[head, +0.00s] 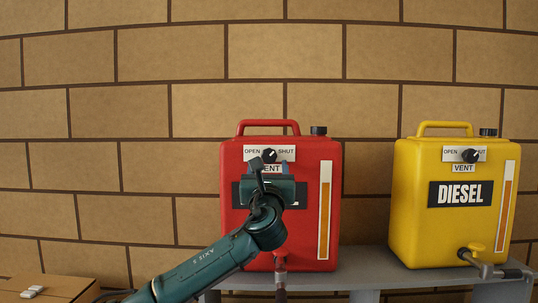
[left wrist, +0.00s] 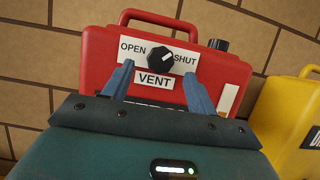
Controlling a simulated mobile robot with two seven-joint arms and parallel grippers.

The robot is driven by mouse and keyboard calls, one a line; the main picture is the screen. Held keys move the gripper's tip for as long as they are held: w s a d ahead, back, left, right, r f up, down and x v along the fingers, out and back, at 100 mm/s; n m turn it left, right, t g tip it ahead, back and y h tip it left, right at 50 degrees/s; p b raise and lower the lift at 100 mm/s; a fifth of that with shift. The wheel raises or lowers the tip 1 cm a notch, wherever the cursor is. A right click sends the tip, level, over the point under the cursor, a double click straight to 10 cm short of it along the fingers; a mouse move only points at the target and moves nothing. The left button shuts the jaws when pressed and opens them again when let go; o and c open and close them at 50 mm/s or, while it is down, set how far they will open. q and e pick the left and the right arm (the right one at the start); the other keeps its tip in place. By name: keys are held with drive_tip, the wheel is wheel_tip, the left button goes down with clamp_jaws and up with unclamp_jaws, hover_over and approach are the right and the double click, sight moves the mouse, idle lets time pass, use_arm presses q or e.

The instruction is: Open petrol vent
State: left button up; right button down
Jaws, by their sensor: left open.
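The red can (head: 308,215) stands on a shelf against the wall; my left arm hides most of its black name label. Its black vent knob (head: 270,156) sits between OPEN on the left and SHUT on the right, above a VENT label. In the left wrist view the knob (left wrist: 160,59) has its white mark pointing up and right, toward SHUT. My left gripper (head: 270,168) is in front of the can, just below the knob. Its blue fingers (left wrist: 158,72) are open, one each side of the VENT label, with nothing between them. My right gripper is not in view.
A yellow DIESEL can (head: 412,215) with its own vent knob (head: 471,156) and a tap stands to the right on the grey shelf (head: 365,262). A cardboard box (head: 50,288) is at the lower left. A gap separates the two cans.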

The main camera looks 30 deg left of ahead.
sight(269, 158)
use_arm(q)
drive_tip(key=x, duration=0.3)
drive_tip(key=shift+w+a+r+p, duration=0.15)
drive_tip(key=shift+w+r+p, duration=0.05)
drive_tip(key=shift+w+p, duration=0.15)
drive_tip(key=shift+w+a, duration=0.15)
drive_tip(key=shift+w, duration=0.1)
drive_tip(key=c, duration=1)
